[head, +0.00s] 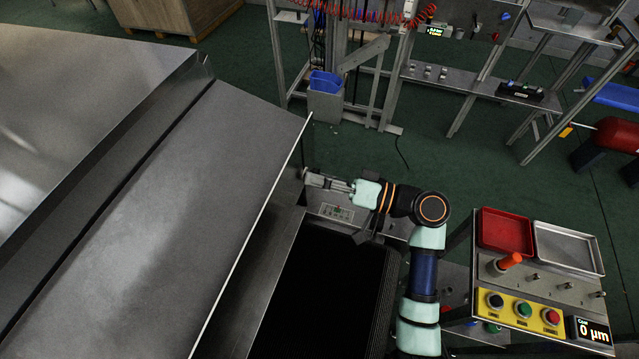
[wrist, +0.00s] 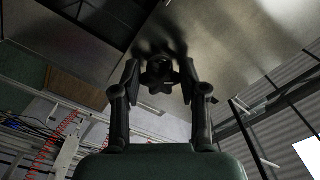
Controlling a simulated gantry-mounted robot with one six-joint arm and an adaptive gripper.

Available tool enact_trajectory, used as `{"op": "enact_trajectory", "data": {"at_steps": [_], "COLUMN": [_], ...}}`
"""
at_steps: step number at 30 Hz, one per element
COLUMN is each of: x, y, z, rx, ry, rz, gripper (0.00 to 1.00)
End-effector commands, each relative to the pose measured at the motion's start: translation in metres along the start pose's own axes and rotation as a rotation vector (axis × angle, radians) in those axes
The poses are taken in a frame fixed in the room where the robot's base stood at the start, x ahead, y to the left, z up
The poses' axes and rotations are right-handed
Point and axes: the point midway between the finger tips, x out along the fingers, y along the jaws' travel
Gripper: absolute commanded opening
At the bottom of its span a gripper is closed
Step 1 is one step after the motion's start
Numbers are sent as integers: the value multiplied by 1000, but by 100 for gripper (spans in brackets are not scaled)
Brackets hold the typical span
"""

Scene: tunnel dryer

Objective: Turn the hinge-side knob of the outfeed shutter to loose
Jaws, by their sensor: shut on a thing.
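The dark lobed knob (wrist: 160,75) is in the upper middle of the wrist view, in front of a brushed-metal panel (wrist: 225,45). My gripper (wrist: 160,82) has one finger on each side of the knob and is shut on it. In the head view my gripper (head: 312,178) reaches left to the edge of the large grey metal housing (head: 190,160). There the knob is mostly hidden by the fingers and the housing edge. I cannot tell from these views which way the knob is turned.
A dark belt (head: 330,285) runs below my arm, with a small marked plate (head: 336,212) at its far end. At right a bench carries a red tray (head: 505,232), a metal tray (head: 568,248) and a yellow button panel (head: 523,310). Green floor lies beyond.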

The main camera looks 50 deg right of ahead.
Motion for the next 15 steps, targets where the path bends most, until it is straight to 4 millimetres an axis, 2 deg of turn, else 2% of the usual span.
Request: {"op": "enact_trajectory", "data": {"at_steps": [15], "x": [0], "y": [0], "z": [0], "rx": [-103], "ry": [0], "rz": [0], "gripper": [8]}}
